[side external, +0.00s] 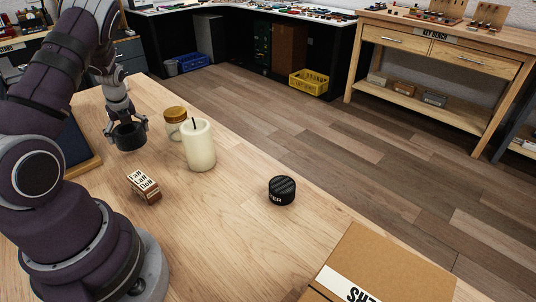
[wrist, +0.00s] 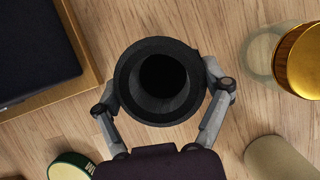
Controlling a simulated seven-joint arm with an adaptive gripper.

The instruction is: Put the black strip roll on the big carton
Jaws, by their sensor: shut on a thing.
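The black strip roll (side external: 130,137) is a thick dark ring with an open middle, at the left of the table in the side view. My gripper (side external: 127,126) is shut on it, with a finger on each side. In the wrist view my gripper (wrist: 161,92) spans the roll (wrist: 125,82), and its hole faces the camera. I cannot tell whether the roll touches the table or hangs just above it. The big carton (side external: 398,258) is brown with a white printed label, at the bottom right of the side view, cut off by the frame edge. It is well apart from my gripper.
A gold-lidded jar (side external: 174,118) and a cream candle (side external: 199,147) stand right of the roll. A dark panel in a wooden frame (side external: 82,165) is left.

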